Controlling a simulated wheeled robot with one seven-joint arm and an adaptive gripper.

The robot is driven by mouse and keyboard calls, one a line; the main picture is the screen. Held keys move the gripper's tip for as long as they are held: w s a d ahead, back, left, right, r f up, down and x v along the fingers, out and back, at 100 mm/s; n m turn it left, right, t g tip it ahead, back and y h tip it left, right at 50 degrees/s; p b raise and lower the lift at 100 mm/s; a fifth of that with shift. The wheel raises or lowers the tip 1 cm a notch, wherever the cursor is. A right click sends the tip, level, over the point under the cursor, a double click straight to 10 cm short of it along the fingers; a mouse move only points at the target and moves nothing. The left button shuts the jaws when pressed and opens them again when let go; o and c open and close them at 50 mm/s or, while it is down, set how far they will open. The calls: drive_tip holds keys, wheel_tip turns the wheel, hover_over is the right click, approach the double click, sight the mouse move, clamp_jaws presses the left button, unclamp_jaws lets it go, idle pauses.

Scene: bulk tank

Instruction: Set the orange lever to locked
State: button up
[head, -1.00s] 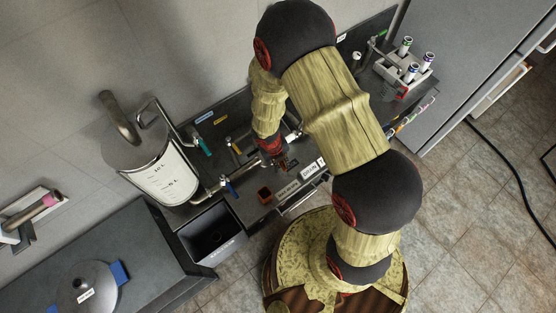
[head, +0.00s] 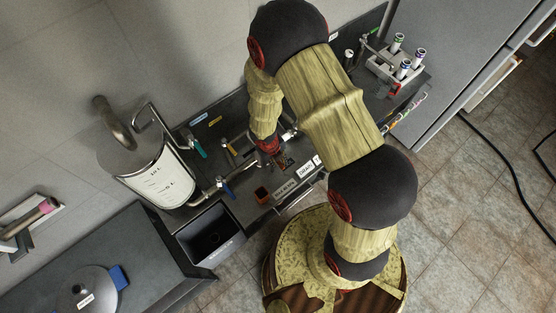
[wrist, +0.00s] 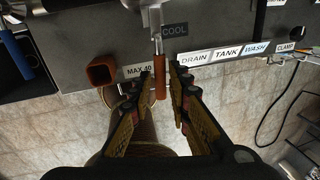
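The orange lever (wrist: 160,78) hangs from a metal valve below the COOL label (wrist: 174,30) in the wrist view, its handle pointing toward me. My gripper (wrist: 160,76) is open, with one fingertip on each side of the handle. A narrow gap seems to show on both sides; contact is not clear. In the head view my gripper (head: 282,160) is low over the dark bench panel, and my arm hides most of the lever there. No locked marking is readable.
A reddish square cup (wrist: 101,71) sits left of the lever; a blue lever (wrist: 12,48) is farther left. DRAIN, TANK and WASH labels (wrist: 227,51) lie right.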

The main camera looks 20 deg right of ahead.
wheel_tip(320, 180, up, 12)
drive_tip(key=a, duration=0.2)
drive_tip(key=shift+s+a+f, duration=0.15)
drive_tip(key=shift+s, duration=0.15)
idle(0.3)
idle(0.5)
drive_tip(key=s+d+r+n+t+y+b, duration=0.1)
drive_tip(key=s+r+n+b, duration=0.4)
drive_tip(key=n+b, duration=0.7)
drive_tip(key=s+d+r+n+t+y+b, duration=0.1)
drive_tip(key=s+r+n+t+b, duration=0.3)
drive_tip(key=n, duration=1.7)
drive_tip(key=s+d+r+b, duration=0.1)
drive_tip(key=s+b, duration=0.2)
drive_tip(key=b, duration=0.5)
drive_tip(key=shift+s+d, duration=0.15)
drive_tip(key=shift+s, duration=0.2)
